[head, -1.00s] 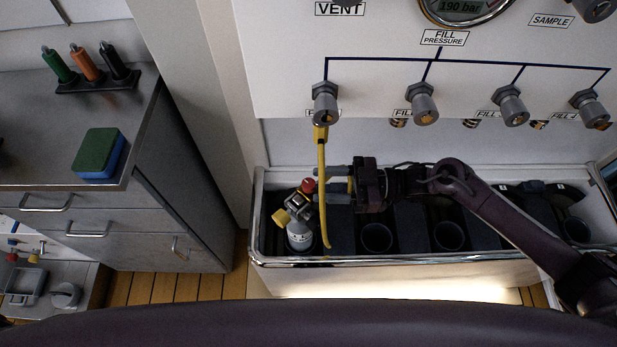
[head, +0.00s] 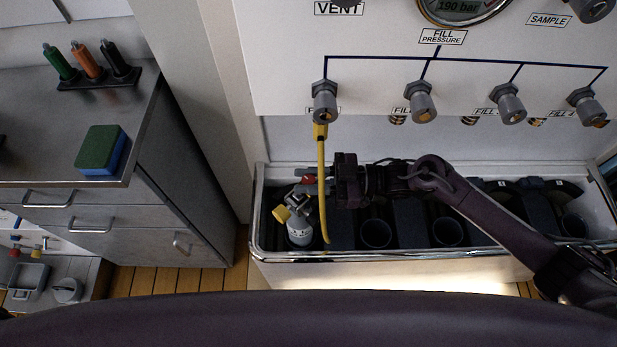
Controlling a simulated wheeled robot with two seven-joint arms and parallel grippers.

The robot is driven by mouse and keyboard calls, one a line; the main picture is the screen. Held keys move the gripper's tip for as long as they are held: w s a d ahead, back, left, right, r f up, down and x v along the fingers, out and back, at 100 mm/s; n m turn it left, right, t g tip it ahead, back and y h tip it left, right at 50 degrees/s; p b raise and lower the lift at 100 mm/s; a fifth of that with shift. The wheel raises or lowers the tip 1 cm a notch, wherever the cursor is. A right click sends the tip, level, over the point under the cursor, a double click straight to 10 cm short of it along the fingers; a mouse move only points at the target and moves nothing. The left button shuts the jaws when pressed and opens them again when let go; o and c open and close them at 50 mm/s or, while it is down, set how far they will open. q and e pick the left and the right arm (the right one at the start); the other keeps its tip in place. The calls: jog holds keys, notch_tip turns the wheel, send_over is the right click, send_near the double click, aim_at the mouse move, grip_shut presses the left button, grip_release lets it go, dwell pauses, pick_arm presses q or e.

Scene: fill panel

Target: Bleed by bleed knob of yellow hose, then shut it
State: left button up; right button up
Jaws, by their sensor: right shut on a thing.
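The yellow hose (head: 321,155) hangs from the leftmost fill valve (head: 324,102) on the panel and runs down in front of a small grey cylinder (head: 300,236) in the rack. The red bleed knob (head: 308,179) is at the cylinder's top, left of the hose, partly hidden by my right gripper (head: 304,181). That gripper comes in from the right, behind the hose, and is shut on the red bleed knob. A yellow knob (head: 281,213) sticks out to the left of the cylinder valve. My left gripper is not in view.
The metal-rimmed rack (head: 400,256) has several dark empty sockets right of the cylinder. The pressure gauge (head: 463,8) reads 190 bar. A steel counter (head: 40,120) at left bears a green-and-blue sponge (head: 101,150) and three coloured handles (head: 90,62).

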jog(key=shift+s+r+m+t+p, duration=0.15)
jog(key=shift+m+t+p, duration=0.45)
jog(key=shift+t+p, duration=0.3)
jog(key=m+t+p, duration=0.2)
jog(key=t, duration=0.1)
jog(key=m+t+h+p, duration=0.1)
jog(key=m+t+p, duration=0.1)
jog(key=p, duration=0.1)
jog(key=shift+t+h, duration=0.3)
jog(key=shift+t, duration=0.1)
jog(key=shift+m+t+h+p, duration=0.7)
jog(key=shift+m+t+p, duration=0.2)
jog(key=shift+t, duration=0.3)
jog(key=shift+m+t+h+p, duration=0.45)
jog(key=shift+m+t+h, duration=0.45)
jog(key=shift+t, duration=0.2)
jog(key=shift+m+t+h, duration=0.9)
jog(key=shift+t+h, duration=0.2)
jog(key=shift+h, duration=0.1)
jog(key=m+t+h, duration=0.1)
jog(key=m+h, duration=0.1)
jog(key=h, duration=0.1)
jog(key=shift+f+t, duration=0.2)
jog(key=shift+t, duration=0.2)
jog(key=shift+m+t+h, duration=0.6)
jog(key=shift+m+h, duration=0.6)
jog(key=shift+h, duration=0.5)
